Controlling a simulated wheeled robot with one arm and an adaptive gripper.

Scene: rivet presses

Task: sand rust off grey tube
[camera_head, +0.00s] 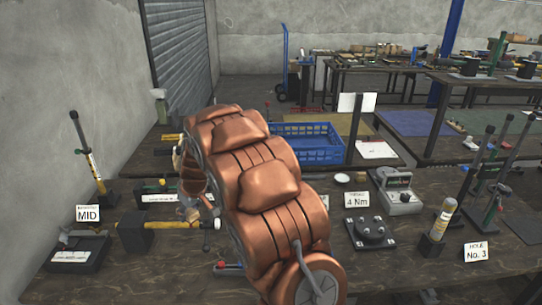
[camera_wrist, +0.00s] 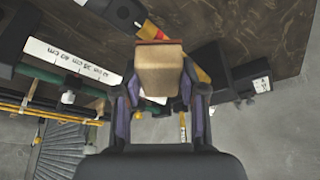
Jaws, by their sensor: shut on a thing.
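In the wrist view my gripper (camera_wrist: 160,88) is shut on a tan block (camera_wrist: 160,66) with a reddish-brown edge at its far end. The block hides part of the bench behind it. I cannot tell whether it touches anything. A long dark rod (camera_wrist: 42,73) runs beside a white ruler strip at left in the wrist view. I cannot pick out the grey tube or its rust with certainty. In the head view my copper-coloured arm covers the middle of the bench, and the gripper's fingers cannot be made out clearly.
A black-headed mallet (camera_head: 131,238) and a tray-like box (camera_head: 78,252) lie at left on the bench. A blue crate (camera_head: 312,143) stands behind. At right are a scale (camera_head: 398,192), a black fixture (camera_head: 370,231) and upright tools near a sign (camera_head: 476,251).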

